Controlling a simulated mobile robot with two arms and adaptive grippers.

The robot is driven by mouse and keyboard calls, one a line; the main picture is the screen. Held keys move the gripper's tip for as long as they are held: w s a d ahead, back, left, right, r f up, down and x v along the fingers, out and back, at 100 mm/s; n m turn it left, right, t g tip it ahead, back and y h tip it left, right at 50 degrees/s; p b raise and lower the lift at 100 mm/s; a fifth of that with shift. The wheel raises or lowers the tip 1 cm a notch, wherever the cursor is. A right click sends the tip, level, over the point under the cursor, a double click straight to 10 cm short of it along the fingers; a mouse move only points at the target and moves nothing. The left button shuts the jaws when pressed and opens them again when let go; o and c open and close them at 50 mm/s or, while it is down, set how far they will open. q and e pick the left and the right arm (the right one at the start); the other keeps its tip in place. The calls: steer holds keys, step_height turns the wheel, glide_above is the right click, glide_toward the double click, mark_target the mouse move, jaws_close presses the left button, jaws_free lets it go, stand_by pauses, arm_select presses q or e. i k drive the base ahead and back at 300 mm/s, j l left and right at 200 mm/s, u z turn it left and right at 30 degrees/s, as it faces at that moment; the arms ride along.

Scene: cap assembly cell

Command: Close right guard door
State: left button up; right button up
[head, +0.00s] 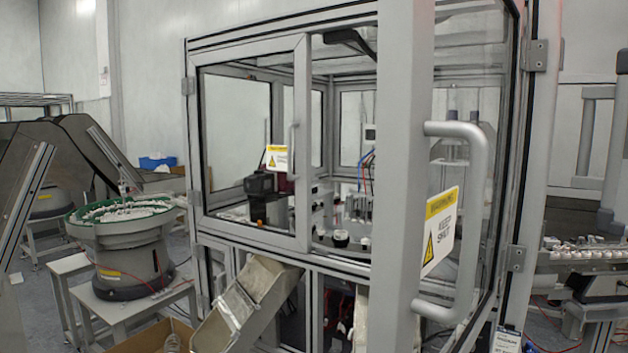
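The right guard door (403,150) stands open, swung out toward me from hinges on its right side. The left guard door (305,130) looks shut in the cell front, with a small handle (292,150). The front opening between the doors shows the cell's inside. Neither of my grippers is in view.
A bowl feeder (122,255) on a stand is at the left. A metal chute (245,305) sticks out below the left door, above a cardboard box (150,338). A conveyor with small parts (590,252) is at the right. The open door fills the near foreground.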

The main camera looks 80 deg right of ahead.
mark_target(406, 128)
steer(key=z, duration=0.95)
steer(key=l+z, duration=0.1)
steer(key=z, duration=0.8)
steer(key=l+z, duration=0.1)
steer(key=z, duration=1.3)
steer(key=l+u, duration=0.1)
steer(key=u, duration=0.25)
